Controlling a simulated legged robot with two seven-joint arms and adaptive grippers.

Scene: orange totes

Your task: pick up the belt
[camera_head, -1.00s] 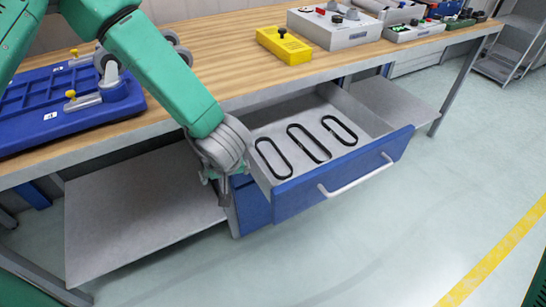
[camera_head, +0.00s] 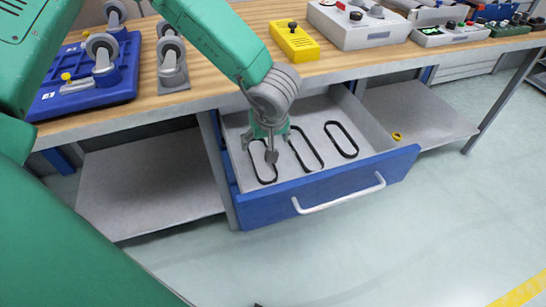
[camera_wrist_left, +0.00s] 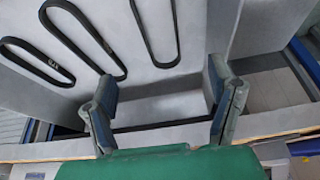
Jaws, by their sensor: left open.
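Three black oblong loop belts lie flat and apart in the open drawer: a left belt (camera_head: 254,169), a middle belt (camera_head: 317,155) and a right belt (camera_head: 348,137). My left gripper (camera_head: 271,153) is over the left belt in the head view and hides part of it. It points down and holds nothing. In the left wrist view, the left gripper (camera_wrist_left: 160,80) has its two fingers wide apart. One belt (camera_wrist_left: 176,30) reaches toward the gap between them, and two more belts show to its left. My right gripper is not in view.
The grey-lined drawer has a blue front (camera_head: 330,190) with a white handle (camera_head: 340,195). The wooden bench top (camera_head: 215,80) lies above it, with a yellow box (camera_head: 295,42) and caster wheels (camera_head: 172,65). A small yellow ring (camera_head: 397,136) lies on the lower right shelf.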

